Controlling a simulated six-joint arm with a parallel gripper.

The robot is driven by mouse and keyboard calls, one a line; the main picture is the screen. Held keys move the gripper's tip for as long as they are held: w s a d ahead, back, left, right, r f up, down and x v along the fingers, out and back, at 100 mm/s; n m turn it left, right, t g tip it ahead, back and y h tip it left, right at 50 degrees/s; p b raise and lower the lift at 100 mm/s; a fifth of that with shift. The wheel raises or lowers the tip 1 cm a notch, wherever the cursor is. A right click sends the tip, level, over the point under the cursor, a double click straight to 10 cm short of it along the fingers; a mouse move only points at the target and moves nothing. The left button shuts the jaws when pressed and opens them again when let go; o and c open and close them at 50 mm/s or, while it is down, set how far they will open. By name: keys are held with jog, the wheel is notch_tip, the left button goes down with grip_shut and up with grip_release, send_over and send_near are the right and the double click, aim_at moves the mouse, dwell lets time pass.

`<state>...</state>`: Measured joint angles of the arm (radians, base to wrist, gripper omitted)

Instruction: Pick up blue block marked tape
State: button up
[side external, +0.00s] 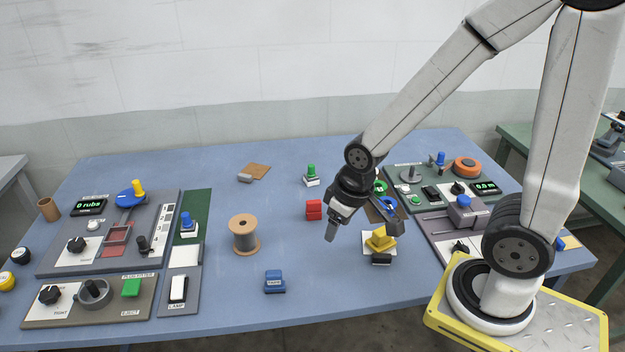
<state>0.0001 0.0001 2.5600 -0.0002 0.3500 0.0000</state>
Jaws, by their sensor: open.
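A small dark blue block (274,286) with pale lettering on its front sits on the blue table near the front edge. The lettering is too small to read for certain; it is the loose blue block that fits the name. My gripper (334,233) is open and points down above the middle of the table, to the right of and behind this block. It is clearly apart from the block.
A spool (244,235) stands left of the blue block. Control panels (158,195) fill the left side. Table around the blue block is clear.

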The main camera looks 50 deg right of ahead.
dwell(0.3)
jog(key=s+a+f+m+g+y, duration=0.4)
jog(key=s+a+f+m+y, duration=0.2)
jog(key=a+m+y, duration=0.45)
jog(key=m+t+h, duration=0.1)
jog(key=m+t, duration=1)
jog(key=m, duration=0.6)
send_near(274, 281)
jog(key=shift+w+a+r, duration=0.1)
jog(key=shift+w+a, duration=0.2)
jog(key=shift+a, duration=0.15)
jog(key=shift+w+a+r, duration=0.1)
jog(key=shift+w+a, duration=0.2)
jog(key=shift+a, duration=0.2)
jog(key=shift+w+d+f+m+t+h, duration=0.2)
jog(key=shift+w+d+m+t+h, duration=0.05)
jog(key=shift+d+t+h, duration=0.15)
jog(key=shift+a, duration=0.1)
